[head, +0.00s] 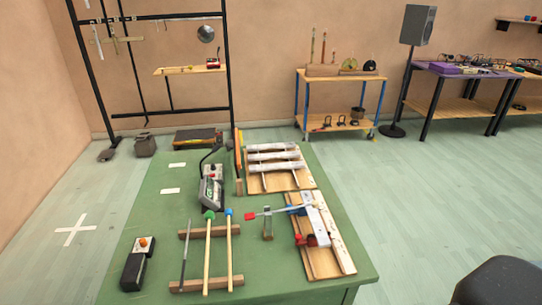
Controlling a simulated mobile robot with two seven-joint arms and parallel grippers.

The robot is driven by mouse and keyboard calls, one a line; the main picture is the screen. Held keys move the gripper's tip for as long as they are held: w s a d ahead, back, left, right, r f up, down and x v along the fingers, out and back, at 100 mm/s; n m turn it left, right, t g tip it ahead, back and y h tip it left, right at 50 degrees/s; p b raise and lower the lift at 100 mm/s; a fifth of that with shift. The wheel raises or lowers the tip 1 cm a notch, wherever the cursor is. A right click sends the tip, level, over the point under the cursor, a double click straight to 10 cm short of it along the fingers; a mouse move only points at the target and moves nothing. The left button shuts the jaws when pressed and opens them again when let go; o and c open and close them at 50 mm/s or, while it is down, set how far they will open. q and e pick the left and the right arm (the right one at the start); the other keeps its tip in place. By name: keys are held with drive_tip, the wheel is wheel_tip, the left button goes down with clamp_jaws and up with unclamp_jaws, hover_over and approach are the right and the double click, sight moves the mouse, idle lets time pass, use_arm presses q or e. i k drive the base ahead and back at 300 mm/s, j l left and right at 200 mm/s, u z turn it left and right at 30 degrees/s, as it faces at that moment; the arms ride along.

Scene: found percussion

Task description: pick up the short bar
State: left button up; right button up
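Several pale bars (273,156) lie across a wooden frame (291,183) at the back right of the green table. They look close in length, and I cannot tell whether one is the short bar. Nearer, a second wooden board (323,264) carries a long pale bar (343,254) and a shorter pale piece (318,222) beside it, with red parts (305,240) at its near end. Neither of my grippers shows in the head view.
The green table (145,225) also holds a two-rail rack with a green-headed stick (207,250) and a blue-headed stick (229,250), a grey device (211,192), and a black box (137,268). A dark rounded shape (500,282) fills the lower right corner.

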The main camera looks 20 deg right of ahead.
sight(290, 154)
drive_tip(key=z, duration=3.6)
drive_tip(key=i, duration=0.65)
drive_tip(key=i+u, duration=0.35)
drive_tip(key=i, duration=0.25)
drive_tip(key=i+l+u, duration=0.15)
drive_tip(key=i+u, duration=0.2)
drive_tip(key=i, duration=0.25)
drive_tip(key=i+j+u, duration=0.1)
drive_tip(key=i+u, duration=0.5)
drive_tip(key=u, duration=0.2)
drive_tip(key=i+u, duration=0.35)
drive_tip(key=i+j+u, duration=0.1)
drive_tip(key=i+u, duration=0.9)
drive_tip(key=k, duration=0.05)
